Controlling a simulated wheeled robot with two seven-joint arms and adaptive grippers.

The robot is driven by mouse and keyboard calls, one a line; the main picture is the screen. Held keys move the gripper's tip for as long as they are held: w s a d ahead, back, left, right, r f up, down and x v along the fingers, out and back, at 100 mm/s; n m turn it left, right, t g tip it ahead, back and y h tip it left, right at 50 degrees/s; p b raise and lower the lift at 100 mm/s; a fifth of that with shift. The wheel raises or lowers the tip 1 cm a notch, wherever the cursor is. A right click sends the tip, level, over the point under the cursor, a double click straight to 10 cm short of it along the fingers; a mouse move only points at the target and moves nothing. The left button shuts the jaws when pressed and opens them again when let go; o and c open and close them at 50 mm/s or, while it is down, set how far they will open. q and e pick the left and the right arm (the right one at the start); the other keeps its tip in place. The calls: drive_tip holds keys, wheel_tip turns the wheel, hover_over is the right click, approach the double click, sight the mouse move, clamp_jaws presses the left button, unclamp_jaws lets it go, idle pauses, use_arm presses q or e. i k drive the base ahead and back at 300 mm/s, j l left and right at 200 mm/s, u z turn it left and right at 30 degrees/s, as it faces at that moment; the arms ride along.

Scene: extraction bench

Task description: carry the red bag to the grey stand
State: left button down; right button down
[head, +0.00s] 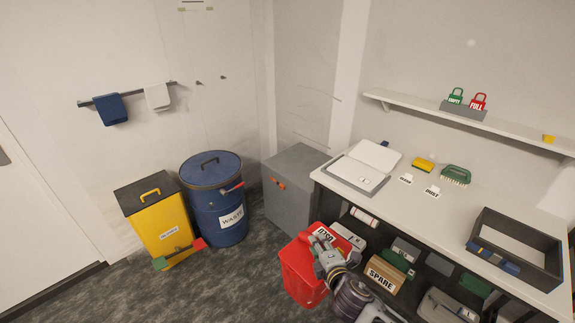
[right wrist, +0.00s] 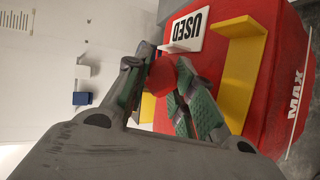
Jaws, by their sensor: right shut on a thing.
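The red bag (head: 298,277) is in the lower middle of the head view, in front of the bench's left end. In the right wrist view the red bag (right wrist: 282,60) fills the right side, with a USED label and yellow strips. My right gripper (head: 320,243) is at its top. In the right wrist view the fingers of my right gripper (right wrist: 178,85) are shut on a red part of the bag. I cannot tell whether its bottom touches the floor. The grey stand (head: 297,163) is behind the bag, left of the bench, with a bare top. My left gripper is not in view.
A blue WASTE drum (head: 215,200) and a yellow bin (head: 155,215) stand left of the stand. The bench (head: 430,215) holds an open white case (head: 365,165) near the stand and a dark tray (head: 515,250). Open floor lies at the lower left.

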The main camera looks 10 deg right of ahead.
sight(302, 168)
drive_tip(key=u, duration=0.45)
drive_tip(key=i+l+u, duration=0.1)
drive_tip(key=u, duration=0.3)
drive_tip(key=l+u, duration=0.15)
drive_tip(key=u, duration=0.3)
drive_tip(key=i+l+u, duration=0.1)
drive_tip(key=u, duration=0.3)
drive_tip(key=l+u, duration=0.3)
drive_tip(key=i+l+u, duration=0.1)
drive_tip(key=l+u, duration=0.4)
drive_tip(key=l, duration=0.8)
drive_tip(key=l+z, duration=0.2)
drive_tip(key=l, duration=0.2)
drive_tip(key=i+l+z, duration=0.2)
drive_tip(key=l, duration=0.15)
drive_tip(key=l+z, duration=0.15)
drive_tip(key=z, duration=0.25)
drive_tip(key=l+z, duration=0.15)
drive_tip(key=z, duration=0.2)
drive_tip(key=i+l+z, duration=0.1)
drive_tip(key=z, duration=0.3)
